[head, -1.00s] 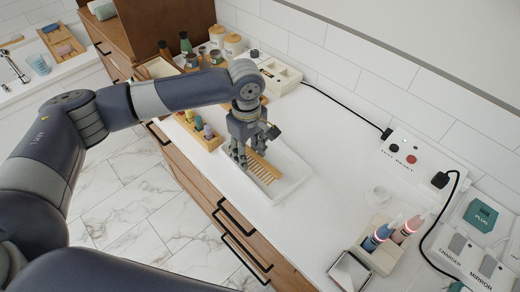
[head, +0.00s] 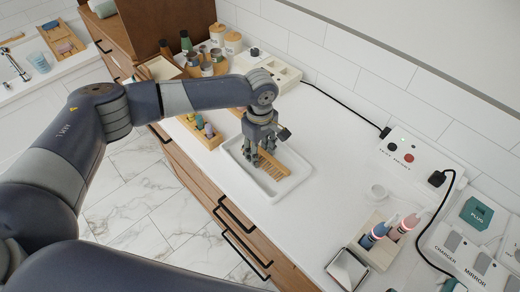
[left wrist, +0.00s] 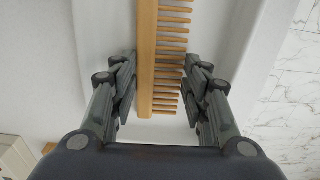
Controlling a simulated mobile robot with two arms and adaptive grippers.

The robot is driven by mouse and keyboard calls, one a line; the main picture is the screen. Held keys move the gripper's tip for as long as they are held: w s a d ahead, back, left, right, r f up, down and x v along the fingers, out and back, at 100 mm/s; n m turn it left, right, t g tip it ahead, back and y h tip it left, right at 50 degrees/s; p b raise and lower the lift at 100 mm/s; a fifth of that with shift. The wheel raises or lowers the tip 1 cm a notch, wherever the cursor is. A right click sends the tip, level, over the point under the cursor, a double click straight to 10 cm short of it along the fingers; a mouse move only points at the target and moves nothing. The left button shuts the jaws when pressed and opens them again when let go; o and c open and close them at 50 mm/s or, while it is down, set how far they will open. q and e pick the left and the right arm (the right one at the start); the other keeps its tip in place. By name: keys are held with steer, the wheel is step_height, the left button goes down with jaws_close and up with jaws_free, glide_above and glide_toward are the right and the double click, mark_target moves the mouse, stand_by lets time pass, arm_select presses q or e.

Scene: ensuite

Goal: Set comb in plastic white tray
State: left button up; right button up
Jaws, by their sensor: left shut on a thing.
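The wooden comb (head: 286,173) is light brown with long teeth; it also shows in the left wrist view (left wrist: 147,60). It lies over the inside of the white plastic tray (head: 272,199), within its rim. I cannot tell whether it touches the tray floor. My left gripper (head: 262,160) points down over the tray and is shut on the comb near one end. In the left wrist view its fingers (left wrist: 160,88) stand on both sides of the comb, with the teeth toward the right finger. My right gripper is not in view.
A wooden holder with small bottles (head: 207,135) stands left of the tray. A beige box (head: 273,73) and several jars are behind.

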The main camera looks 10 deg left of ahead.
mark_target(260, 156)
arm_select(q)
steer(key=shift+f, duration=0.15)
steer(key=o, duration=0.9)
step_height(260, 156, up, 12)
steer(key=shift+r+b, duration=0.2)
steer(key=shift+b, duration=0.55)
